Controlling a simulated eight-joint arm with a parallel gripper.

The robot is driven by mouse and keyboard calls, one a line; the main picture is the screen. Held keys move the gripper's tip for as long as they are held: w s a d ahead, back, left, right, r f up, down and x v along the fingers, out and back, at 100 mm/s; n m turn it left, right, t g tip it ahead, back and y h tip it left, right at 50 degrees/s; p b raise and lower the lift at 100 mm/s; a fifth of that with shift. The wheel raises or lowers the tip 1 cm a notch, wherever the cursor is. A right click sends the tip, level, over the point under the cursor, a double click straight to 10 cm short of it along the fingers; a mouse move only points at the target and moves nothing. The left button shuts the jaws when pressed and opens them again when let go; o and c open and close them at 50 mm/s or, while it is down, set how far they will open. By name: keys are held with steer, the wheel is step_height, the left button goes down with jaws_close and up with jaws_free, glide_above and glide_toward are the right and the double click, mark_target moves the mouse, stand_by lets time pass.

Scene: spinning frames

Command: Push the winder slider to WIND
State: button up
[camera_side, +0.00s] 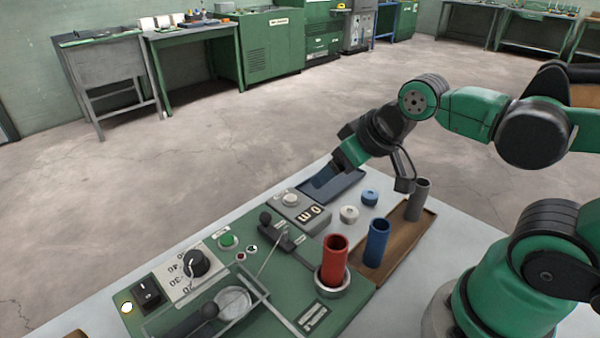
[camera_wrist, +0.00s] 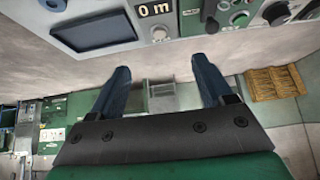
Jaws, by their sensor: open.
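The green winder panel (camera_side: 285,285) lies on the work table in the side view. A dark slider block (camera_side: 274,232) with a black round knob (camera_side: 266,218) sits near its far edge, behind the red tube. I cannot tell for certain that this is the winder slider, and no WIND label is readable. My gripper (camera_side: 333,168) hangs over the dark blue tray, beyond the slider and to its right, touching nothing I can see. In the wrist view my gripper (camera_wrist: 162,78) shows two blue fingers wide apart with nothing between them.
A length counter (camera_side: 305,211) stands near the gripper, beside the dark tray (camera_side: 345,187). A red tube (camera_side: 334,260) stands in a ring on the panel. Blue (camera_side: 376,243) and grey (camera_side: 418,200) tubes stand on a wooden tray. A dial (camera_side: 195,263) and rocker switch (camera_side: 148,293) lie left.

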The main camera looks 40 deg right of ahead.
steer(key=shift+c, duration=0.9)
steer(key=m+g+y, duration=0.2)
steer(key=g+y, duration=0.1)
steer(key=g, duration=0.4)
glide_above(267, 213)
steer(key=d, duration=0.1)
steer(key=f, duration=0.3)
steer(key=shift+d+f, duration=0.15)
steer(key=shift+d, duration=0.05)
steer(key=shift+x, duration=2.45)
jaws_close()
steer(key=shift+d, duration=0.1)
